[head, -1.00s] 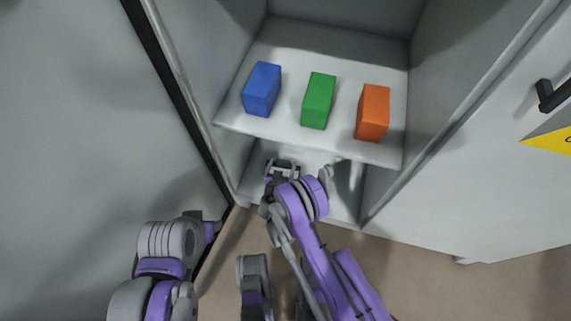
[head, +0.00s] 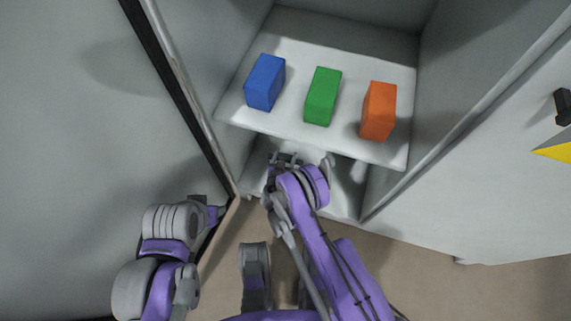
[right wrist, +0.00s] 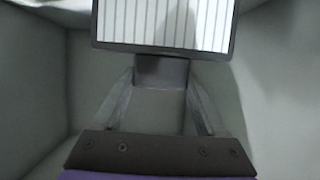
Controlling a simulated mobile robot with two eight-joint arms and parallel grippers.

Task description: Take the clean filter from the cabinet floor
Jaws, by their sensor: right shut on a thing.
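The clean filter (right wrist: 130,22) shows in the right wrist view as a dark-framed panel with white pleats and a grey tab on its near edge. My right gripper (right wrist: 160,76) is shut on that tab, with a finger on each side. In the head view my right gripper (head: 285,162) reaches into the lower cabinet space below the shelf. The shelf hides the filter there, and I cannot tell whether it touches the cabinet floor (head: 342,205). My left arm is at the lower left of the head view; its fingers do not show.
Above my right gripper is a cabinet shelf (head: 290,130) with a blue block (head: 264,83), a green block (head: 322,97) and an orange block (head: 378,111). Cabinet walls bound the opening at left and right. A panel with a dark handle (head: 563,106) stands at right.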

